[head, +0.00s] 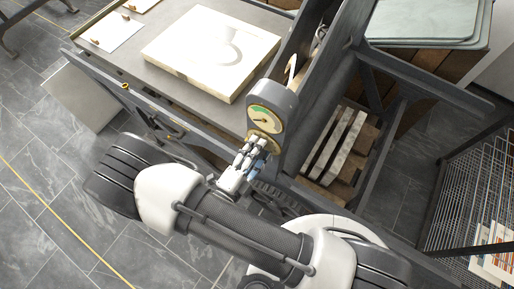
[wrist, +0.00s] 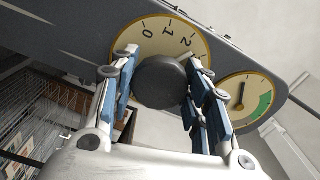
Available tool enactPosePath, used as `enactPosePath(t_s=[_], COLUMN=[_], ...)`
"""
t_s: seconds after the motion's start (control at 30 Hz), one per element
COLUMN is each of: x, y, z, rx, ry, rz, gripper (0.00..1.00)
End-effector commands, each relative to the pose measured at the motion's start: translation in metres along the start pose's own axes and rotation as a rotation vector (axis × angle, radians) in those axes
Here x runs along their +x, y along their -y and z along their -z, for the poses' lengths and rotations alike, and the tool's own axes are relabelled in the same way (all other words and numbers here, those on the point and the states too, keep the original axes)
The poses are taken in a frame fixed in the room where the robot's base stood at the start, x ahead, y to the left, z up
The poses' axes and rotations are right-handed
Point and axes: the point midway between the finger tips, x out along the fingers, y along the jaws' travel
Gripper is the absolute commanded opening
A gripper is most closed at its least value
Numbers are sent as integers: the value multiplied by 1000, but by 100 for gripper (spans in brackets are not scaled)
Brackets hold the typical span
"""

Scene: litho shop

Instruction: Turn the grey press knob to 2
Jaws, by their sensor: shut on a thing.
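The grey press knob (wrist: 160,82) is a dark round knob in front of a cream dial (wrist: 140,36) marked 0, 1 and 2, which looks turned round in the wrist view. My gripper (wrist: 163,70) has one finger on each side of the knob and is shut on it. No pointer mark shows on the knob, so I cannot tell which number it is set to. In the head view my gripper (head: 258,147) reaches the lower dial (head: 265,145) on the press side; its fingers hide the knob there.
A gauge (head: 267,118) with a green band sits just above the dial; the wrist view shows it at right (wrist: 245,99). The press bed (head: 240,85) holds a pale stone slab (head: 185,48). A wire rack (head: 470,190) stands at right. Tiled floor lies open at left.

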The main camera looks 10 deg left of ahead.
Motion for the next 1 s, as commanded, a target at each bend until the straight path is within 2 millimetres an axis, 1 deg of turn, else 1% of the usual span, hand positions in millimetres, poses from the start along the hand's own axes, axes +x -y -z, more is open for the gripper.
enactPosePath(t_s=[0.2,0.43,0.63,1.0], x=[0,0,0,0], y=[0,0,0,0], z=[0,0,0,0], rx=[-151,-248,-284,-291], ry=[0,0,0,0], rz=[0,0,0,0], gripper=[19,19,19,19])
